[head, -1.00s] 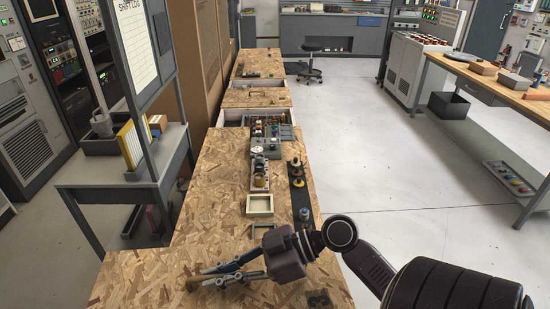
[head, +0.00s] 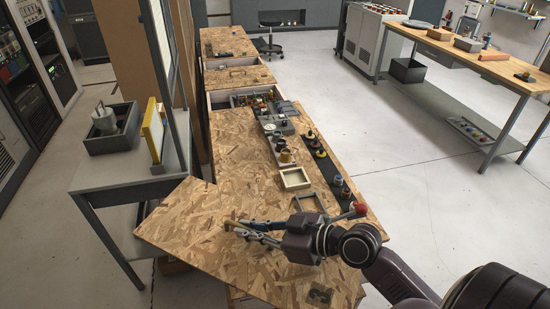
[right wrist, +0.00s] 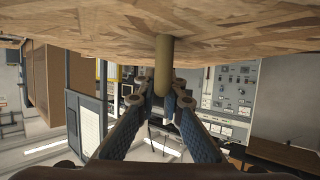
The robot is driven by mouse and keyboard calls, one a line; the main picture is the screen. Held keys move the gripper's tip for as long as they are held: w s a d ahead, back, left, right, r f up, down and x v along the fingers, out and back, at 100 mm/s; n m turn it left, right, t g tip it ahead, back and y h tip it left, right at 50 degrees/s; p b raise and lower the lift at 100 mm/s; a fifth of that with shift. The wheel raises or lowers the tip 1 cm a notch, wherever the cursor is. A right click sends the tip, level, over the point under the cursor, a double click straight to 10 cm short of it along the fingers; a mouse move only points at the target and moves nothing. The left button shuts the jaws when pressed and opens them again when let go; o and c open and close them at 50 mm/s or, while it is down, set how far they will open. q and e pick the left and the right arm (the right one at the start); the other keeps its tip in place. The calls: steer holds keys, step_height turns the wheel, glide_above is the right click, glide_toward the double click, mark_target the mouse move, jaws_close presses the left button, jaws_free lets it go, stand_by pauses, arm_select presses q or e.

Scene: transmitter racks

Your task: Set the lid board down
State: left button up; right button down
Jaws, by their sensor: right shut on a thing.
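The lid board (head: 205,262) is a speckled wood-chip panel at the front of the row in the head view. It lies askew, with its left corner jutting out past the row towards the grey stand. In the right wrist view its face (right wrist: 90,30) fills the top, with a round wooden handle (right wrist: 163,62) standing from it. My right gripper (head: 230,230) is over the board, shut on that handle; its blue pads show on both sides of it. Whether the board touches what is below is hidden. My left gripper is not in view.
A wood-chip surface (head: 235,140) runs on behind, with a cream tray (head: 283,182), a grey frame (head: 297,203) and a dark strip of knobs (head: 323,168) along its right. A grey stand (head: 150,183) is close on the left. The floor (head: 420,190) to the right is clear.

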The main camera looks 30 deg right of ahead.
mark_target(239, 218)
steer(key=shift+w+a+r, duration=0.2)
steer(key=shift+w+r, duration=0.35)
steer(key=shift+r, duration=0.05)
steer(key=shift+w+a+r+m+t+h+p, duration=0.25)
steer(key=shift+w+r+m+t+h+p, duration=0.15)
steer(key=shift+w+r+m+h, duration=0.25)
steer(key=shift+a, duration=0.1)
step_height(239, 218, down, 16)
steer(key=shift+r+b, duration=0.2)
steer(key=shift+b, duration=0.85)
steer(key=shift+f+b, duration=0.8)
steer(key=shift+f, duration=1.5)
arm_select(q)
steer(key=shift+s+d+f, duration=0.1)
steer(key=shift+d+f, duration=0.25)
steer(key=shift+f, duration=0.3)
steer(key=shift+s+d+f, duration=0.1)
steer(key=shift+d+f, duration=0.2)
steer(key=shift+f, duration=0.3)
arm_select(e)
steer(key=c, duration=2)
jaws_free()
steer(key=shift+c, duration=0.2)
